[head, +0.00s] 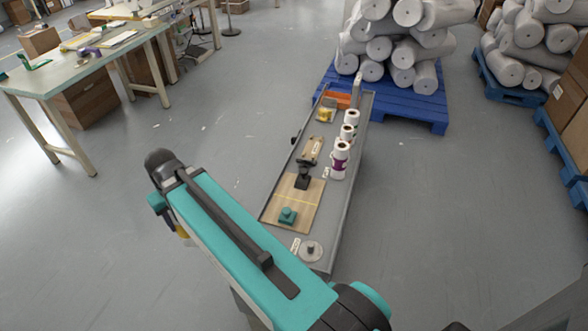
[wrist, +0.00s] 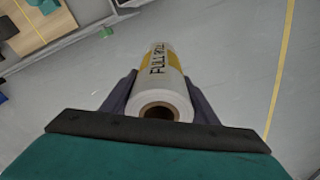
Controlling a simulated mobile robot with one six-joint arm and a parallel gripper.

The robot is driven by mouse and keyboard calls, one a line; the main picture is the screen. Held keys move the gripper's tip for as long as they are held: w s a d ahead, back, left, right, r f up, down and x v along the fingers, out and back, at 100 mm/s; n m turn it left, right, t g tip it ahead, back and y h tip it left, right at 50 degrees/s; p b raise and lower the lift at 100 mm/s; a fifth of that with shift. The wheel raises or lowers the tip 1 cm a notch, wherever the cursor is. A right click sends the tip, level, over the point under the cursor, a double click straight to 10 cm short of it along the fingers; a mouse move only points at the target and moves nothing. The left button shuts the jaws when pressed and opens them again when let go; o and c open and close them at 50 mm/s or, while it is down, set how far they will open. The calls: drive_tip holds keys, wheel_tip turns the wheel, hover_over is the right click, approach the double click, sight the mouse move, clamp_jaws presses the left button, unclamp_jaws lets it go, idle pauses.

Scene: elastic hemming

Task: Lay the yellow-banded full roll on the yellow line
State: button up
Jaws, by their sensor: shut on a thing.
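The yellow-banded full roll (wrist: 160,85) is white, with a yellow band and "FULL" lettering. In the wrist view it lies between the two fingers of my gripper (wrist: 160,102), its hollow end towards the camera. My gripper is shut on it, over the floor left of the cart. In the head view my arm hides most of the gripper; a small yellow part of the roll (head: 182,232) shows beside it. A thin yellow line (head: 300,202) crosses the wooden board (head: 310,214) on the cart. The board also shows at the top left of the wrist view (wrist: 38,38).
The grey cart (head: 337,215) also carries a teal block (head: 287,216), a black fixture (head: 303,178), several white rolls (head: 340,160) and a round spindle base (head: 311,250). A blue pallet (head: 420,112) with large rolls stands behind. A workbench (head: 90,60) stands left; floor between is clear.

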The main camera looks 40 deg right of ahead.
drive_tip(key=shift+w+a, duration=0.1)
drive_tip(key=shift+w, duration=0.05)
idle(0.3)
drive_tip(key=w+d+f+m+g+y+b, duration=0.1)
drive_tip(key=d+f+m+y+b, duration=0.3)
drive_tip(key=d+m, duration=0.55)
drive_tip(key=w+d+f+m+y+b, duration=0.1)
drive_tip(key=d+f+m+y+b, duration=0.1)
drive_tip(key=d+f+m+y, duration=0.55)
drive_tip(key=s+d+m+t+h+b, duration=0.1)
drive_tip(key=d+m+t, duration=0.3)
drive_tip(key=d, duration=0.5)
drive_tip(key=s+d+r+m+t+h+b, duration=0.1)
drive_tip(key=s+d+m+t, duration=0.3)
drive_tip(key=d, duration=0.6)
drive_tip(key=s+d+r+m+t+h+b, duration=0.1)
drive_tip(key=d+m+t, duration=0.4)
drive_tip(key=d, duration=0.5)
drive_tip(key=shift+s+d+r+m+t+h+b, duration=0.15)
drive_tip(key=shift+s+d+m+t+h+b, duration=0.25)
drive_tip(key=shift+s+t+b, duration=0.5)
drive_tip(key=shift+s+a+r, duration=0.15)
